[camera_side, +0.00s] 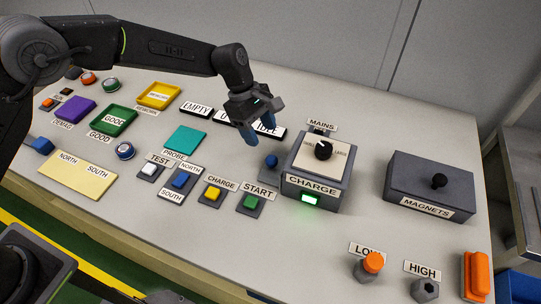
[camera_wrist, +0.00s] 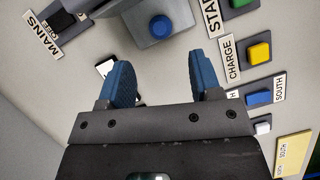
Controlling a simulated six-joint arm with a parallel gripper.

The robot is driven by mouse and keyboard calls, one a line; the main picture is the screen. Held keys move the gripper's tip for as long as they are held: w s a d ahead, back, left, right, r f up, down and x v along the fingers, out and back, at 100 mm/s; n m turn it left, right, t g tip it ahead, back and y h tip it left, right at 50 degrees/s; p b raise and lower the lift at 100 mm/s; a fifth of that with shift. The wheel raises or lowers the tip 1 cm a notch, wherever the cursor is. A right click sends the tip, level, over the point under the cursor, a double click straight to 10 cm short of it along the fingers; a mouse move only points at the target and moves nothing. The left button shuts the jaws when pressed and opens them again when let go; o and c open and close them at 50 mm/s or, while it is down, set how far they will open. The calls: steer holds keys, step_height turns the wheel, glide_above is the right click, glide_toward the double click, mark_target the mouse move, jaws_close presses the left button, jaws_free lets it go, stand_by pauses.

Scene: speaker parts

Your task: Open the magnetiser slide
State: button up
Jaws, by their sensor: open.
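The charge unit (camera_side: 318,165) is a grey box with a pale top, a black dial and a lit green window. A blue round knob (camera_side: 270,161) on a grey plate sits against its left side; it also shows at the top of the wrist view (camera_wrist: 160,27). Nothing in view is labelled as the magnetiser slide, so I cannot tell for sure which part it is. My gripper (camera_side: 260,130) is open and empty, above and behind the blue knob, apart from it. In the wrist view its two blue fingers (camera_wrist: 160,65) point toward the knob.
A grey magnets box (camera_side: 432,184) with a black knob stands at the right. Yellow (camera_side: 212,193) and green (camera_side: 250,202) buttons are in front of the knob. Status signs (camera_side: 196,108) lie behind my gripper. An orange-capped post (camera_side: 372,264) stands at the front right.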

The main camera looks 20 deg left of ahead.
mark_target(270, 157)
steer(key=x, duration=0.8)
steer(key=shift+d+f, duration=0.1)
steer(key=shift+f, duration=0.15)
steer(key=shift+c, duration=0.4)
jaws_close()
